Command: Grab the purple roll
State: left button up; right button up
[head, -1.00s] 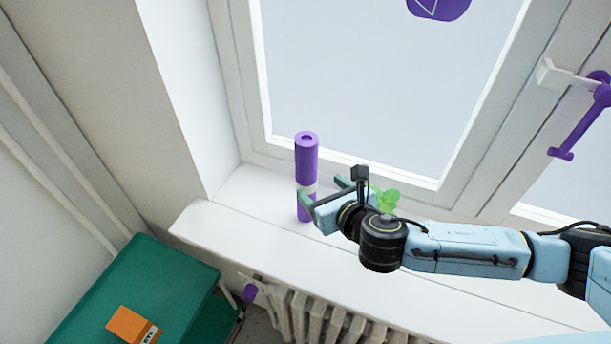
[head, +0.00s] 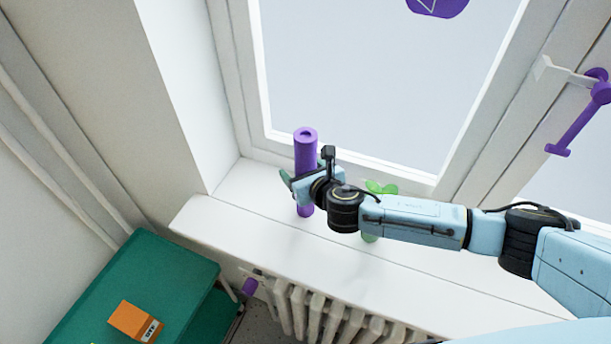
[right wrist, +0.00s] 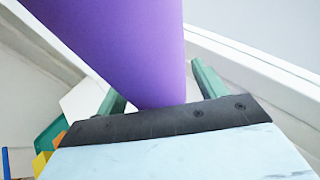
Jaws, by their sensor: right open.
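The purple roll (head: 305,152) stands upright on the white windowsill near its left end, in the head view. My right gripper (head: 288,178) is at the roll's lower half, with its body hiding part of it. In the right wrist view the purple roll (right wrist: 130,45) fills the upper middle, between the two green fingers of my right gripper (right wrist: 158,88). The fingers are open, one on each side of the roll, with a gap showing on the right side. My left gripper is not in view.
A green plant-like object (head: 380,187) stands on the windowsill (head: 240,215) behind my right arm. A radiator (head: 320,310) is below the sill. A green cabinet (head: 150,275) with an orange box (head: 130,318) is at the lower left. A purple window handle (head: 580,115) is at the right.

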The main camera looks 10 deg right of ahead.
jog(key=c, duration=1.2)
jog(key=shift+r, duration=0.15)
